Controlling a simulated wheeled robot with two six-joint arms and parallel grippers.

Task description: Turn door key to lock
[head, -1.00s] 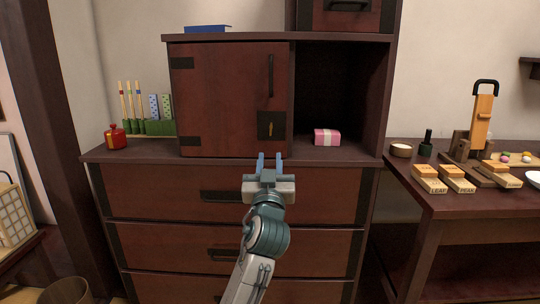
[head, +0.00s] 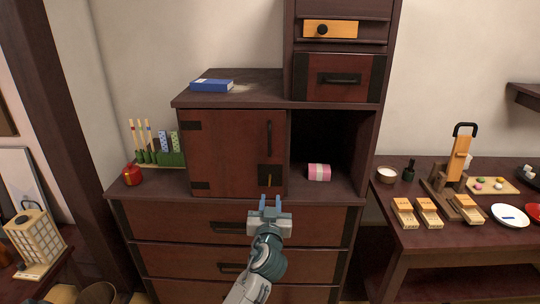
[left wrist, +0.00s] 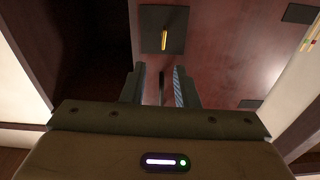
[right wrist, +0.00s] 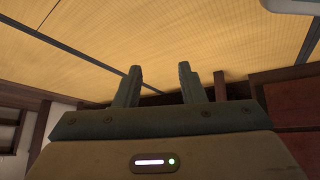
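The cabinet door (head: 225,150) is dark red wood and looks shut, with a black vertical handle (head: 269,139). The brass key (head: 270,180) stands on a dark square lock plate (head: 264,170) at the door's lower right. In the left wrist view the key (left wrist: 165,40) shows upright on its plate (left wrist: 178,22), beyond the fingertips. My left gripper (head: 270,202) is open and empty, just below the key and apart from it. My right gripper (right wrist: 158,88) is open and empty, with tatami floor beyond it; it is not in the head view.
An open dark compartment with a pink box (head: 319,172) lies right of the door. A red jar (head: 132,176) and green holder (head: 171,158) stand left. A blue box (head: 211,85) lies on top. A table (head: 388,200) with wooden blocks stands at right.

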